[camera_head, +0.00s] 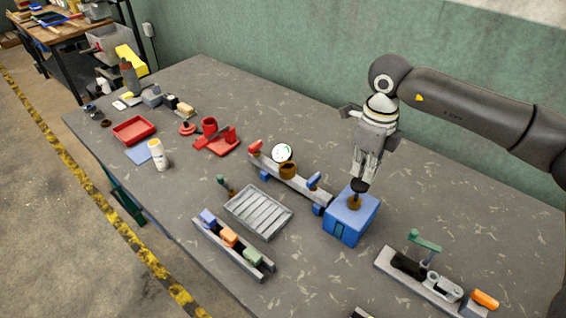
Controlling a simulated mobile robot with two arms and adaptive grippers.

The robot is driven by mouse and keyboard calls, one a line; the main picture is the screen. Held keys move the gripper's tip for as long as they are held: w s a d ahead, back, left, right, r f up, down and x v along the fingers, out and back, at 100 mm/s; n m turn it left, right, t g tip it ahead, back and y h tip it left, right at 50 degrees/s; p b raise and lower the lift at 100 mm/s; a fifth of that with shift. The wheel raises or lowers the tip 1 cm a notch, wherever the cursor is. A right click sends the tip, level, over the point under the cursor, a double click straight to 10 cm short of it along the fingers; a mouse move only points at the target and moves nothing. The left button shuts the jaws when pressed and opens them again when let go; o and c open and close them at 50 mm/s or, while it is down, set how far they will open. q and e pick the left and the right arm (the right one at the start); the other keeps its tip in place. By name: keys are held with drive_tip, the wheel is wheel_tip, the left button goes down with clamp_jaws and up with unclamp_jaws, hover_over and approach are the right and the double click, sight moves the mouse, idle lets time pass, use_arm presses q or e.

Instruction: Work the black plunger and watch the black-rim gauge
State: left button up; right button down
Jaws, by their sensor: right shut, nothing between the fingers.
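The black plunger (360,186) stands on a brass-coloured neck on top of a blue box (350,222). My right gripper (366,178) points down right over the plunger, fingers together and empty. Its tips are at or very near the plunger's top; I cannot tell whether they touch. A round white-faced gauge (282,153) stands on a brown base on a grey rail left of the blue box. Its rim looks dark, but its needle is too small to read. My left gripper is not in view.
Blue and red-brown handled parts sit on the gauge rail (303,186). A slatted grey tray (258,212) and a rack of coloured blocks (233,248) lie in front. A fixture with a green handle (424,242) is at the right. Red trays (136,130) stand far left.

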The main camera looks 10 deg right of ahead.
sight(360, 183)
drive_tip(key=shift+f, duration=0.1)
idle(0.4)
drive_tip(key=shift+f+b, duration=2.25)
drive_tip(key=shift+f, duration=0.5)
drive_tip(key=shift+r+p, duration=0.7)
drive_tip(key=shift+r, duration=0.35)
drive_tip(key=shift+r+p, duration=1.55)
drive_tip(key=shift+r, duration=1.4)
